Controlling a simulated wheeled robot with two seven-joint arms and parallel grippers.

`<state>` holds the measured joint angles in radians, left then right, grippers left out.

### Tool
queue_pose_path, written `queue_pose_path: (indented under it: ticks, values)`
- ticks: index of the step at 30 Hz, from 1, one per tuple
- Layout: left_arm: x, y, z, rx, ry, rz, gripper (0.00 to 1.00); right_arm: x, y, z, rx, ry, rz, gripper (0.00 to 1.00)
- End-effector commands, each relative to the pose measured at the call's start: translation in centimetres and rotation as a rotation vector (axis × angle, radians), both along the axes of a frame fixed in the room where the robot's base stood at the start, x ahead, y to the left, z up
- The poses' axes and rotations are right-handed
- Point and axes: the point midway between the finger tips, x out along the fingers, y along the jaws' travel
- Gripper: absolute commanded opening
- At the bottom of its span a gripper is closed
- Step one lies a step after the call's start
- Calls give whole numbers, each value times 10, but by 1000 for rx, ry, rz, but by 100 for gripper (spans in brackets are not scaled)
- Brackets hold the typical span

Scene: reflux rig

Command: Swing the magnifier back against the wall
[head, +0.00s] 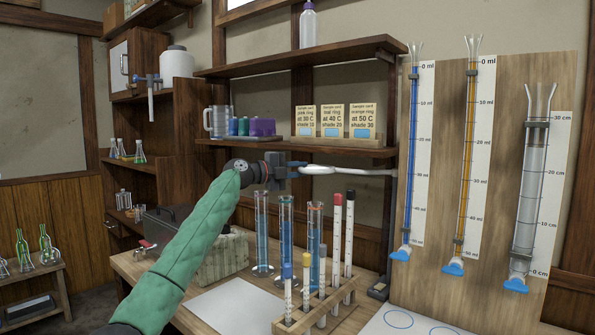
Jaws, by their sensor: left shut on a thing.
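The magnifier (325,170) is a white ring-like head seen nearly edge-on, in front of the shelf unit. Its pale arm (375,172) runs right, towards the edge of the wooden measuring board. My left gripper (297,167) comes in from the lower left and is shut on the left end of the magnifier, above the glass cylinders. The lens face cannot be seen from this angle. My right gripper is not in view.
Tall blue-filled cylinders (286,225) and a wooden rack (315,312) of capped tubes stand just below my left gripper. Shelves (300,65) hold sample cards (333,118) behind it. Burettes (411,150) hang on the board (500,130) at right. White paper (235,305) lies on the bench.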

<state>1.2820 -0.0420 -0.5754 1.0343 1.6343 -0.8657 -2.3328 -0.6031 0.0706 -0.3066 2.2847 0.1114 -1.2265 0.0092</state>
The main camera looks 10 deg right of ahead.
Motion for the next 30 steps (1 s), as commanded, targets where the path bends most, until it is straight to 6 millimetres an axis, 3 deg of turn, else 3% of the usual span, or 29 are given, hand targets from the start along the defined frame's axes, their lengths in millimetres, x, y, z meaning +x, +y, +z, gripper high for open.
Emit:
queue_pose_path:
  ticks: [17,30]
  values:
    - [11,-4,-6,5,5,0,8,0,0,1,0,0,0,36]
    - [29,-18,-5,3,7,0,9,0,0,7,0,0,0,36]
